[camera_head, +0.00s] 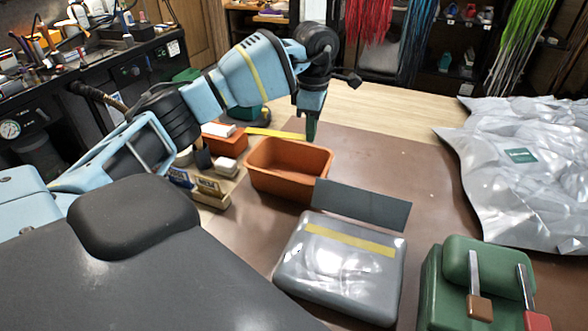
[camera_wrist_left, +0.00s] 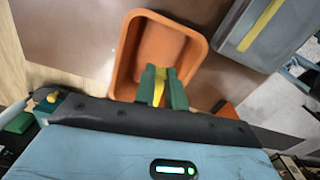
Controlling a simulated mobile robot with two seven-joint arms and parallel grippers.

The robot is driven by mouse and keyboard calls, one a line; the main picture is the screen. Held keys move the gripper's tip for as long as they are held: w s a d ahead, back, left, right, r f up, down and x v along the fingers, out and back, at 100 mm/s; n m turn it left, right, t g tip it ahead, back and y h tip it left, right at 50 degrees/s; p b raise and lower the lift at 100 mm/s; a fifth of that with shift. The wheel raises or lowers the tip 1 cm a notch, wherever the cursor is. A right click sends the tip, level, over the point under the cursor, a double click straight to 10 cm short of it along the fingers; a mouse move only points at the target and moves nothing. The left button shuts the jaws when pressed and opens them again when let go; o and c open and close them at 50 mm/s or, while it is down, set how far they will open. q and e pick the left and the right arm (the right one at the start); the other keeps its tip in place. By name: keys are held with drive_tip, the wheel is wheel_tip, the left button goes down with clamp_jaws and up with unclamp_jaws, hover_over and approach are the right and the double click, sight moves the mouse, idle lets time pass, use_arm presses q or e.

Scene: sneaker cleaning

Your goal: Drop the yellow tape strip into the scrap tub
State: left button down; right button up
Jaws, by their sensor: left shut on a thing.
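My left gripper (camera_head: 311,132) points down near the far rim of the orange scrap tub (camera_head: 290,158). It is shut on a yellow tape strip (camera_head: 272,133), which stretches out to the left of the fingers in the head view. In the left wrist view the green fingers (camera_wrist_left: 162,92) pinch the yellow strip (camera_wrist_left: 159,82), and they overlap the orange tub (camera_wrist_left: 163,40) in that picture. The tub's visible inside looks empty. The height of the strip above the tub is hard to tell. My right gripper is not in view.
A grey box (camera_head: 312,278) with another yellow strip (camera_head: 350,240) across its top stands in front of the tub. A dark flat sheet (camera_head: 362,204) lies between them. Brushes (camera_head: 211,194) stand left, a green case (camera_head: 460,300) front right, and crumpled silver sheeting (camera_head: 520,150) right.

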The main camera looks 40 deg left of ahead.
sight(311, 148)
use_arm(q)
drive_tip(key=shift+f, duration=0.1)
